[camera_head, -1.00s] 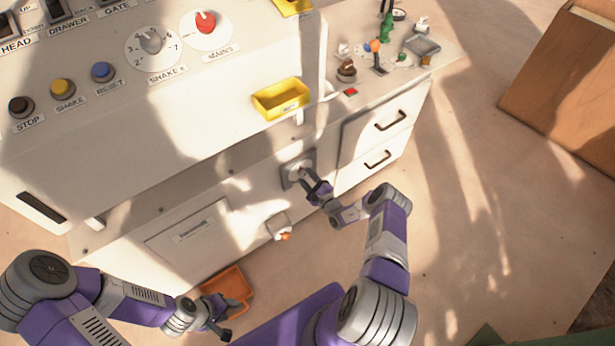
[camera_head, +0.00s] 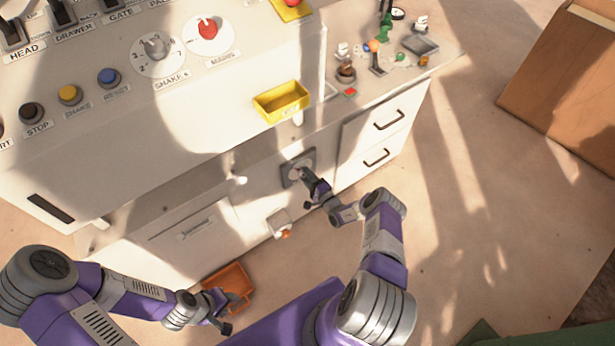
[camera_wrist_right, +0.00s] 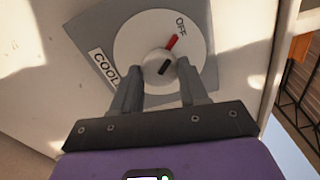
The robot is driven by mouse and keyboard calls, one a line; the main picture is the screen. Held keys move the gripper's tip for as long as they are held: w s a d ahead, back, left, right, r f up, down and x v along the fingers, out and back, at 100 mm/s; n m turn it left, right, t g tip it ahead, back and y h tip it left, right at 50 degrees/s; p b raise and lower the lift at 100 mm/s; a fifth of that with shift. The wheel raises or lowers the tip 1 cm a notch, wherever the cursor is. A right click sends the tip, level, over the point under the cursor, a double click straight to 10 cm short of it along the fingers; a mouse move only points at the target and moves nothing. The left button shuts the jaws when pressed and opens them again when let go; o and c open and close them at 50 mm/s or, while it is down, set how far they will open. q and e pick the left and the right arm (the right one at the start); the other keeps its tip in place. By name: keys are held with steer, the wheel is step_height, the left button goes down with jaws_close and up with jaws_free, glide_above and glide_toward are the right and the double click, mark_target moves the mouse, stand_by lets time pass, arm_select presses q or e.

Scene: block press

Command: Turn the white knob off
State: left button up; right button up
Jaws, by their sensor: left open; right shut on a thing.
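The white knob (camera_wrist_right: 154,64) sits on a round white dial (camera_wrist_right: 130,42) on a grey plate (camera_wrist_right: 193,18) marked COOL. Its red pointer (camera_wrist_right: 172,42) points up and right, close to the OFF label (camera_wrist_right: 181,24). My right gripper (camera_wrist_right: 160,74) is shut on the knob, one finger on each side. In the head view my right gripper (camera_head: 303,178) is at the grey plate (camera_head: 289,180) on the cabinet front, hiding most of the knob. My left gripper (camera_head: 223,319) is open and empty, low over the floor by an orange bin.
The orange bin (camera_head: 238,273) lies on the floor at the cabinet's foot. A small fitting with an orange tip (camera_head: 286,233) sticks out below the plate. Drawers with handles (camera_head: 377,158) are to the right. A yellow tray (camera_head: 281,101) is above. Floor at right is open.

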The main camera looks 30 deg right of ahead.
steer(key=shift+d, duration=0.1)
steer(key=o, duration=1.1)
steer(key=shift+c, duration=0.2)
steer(key=shift+s, duration=0.1)
steer(key=s+p, duration=0.2)
steer(key=s, duration=0.5)
steer(key=shift+s+d+p, duration=0.25)
steer(key=shift+p, duration=0.05)
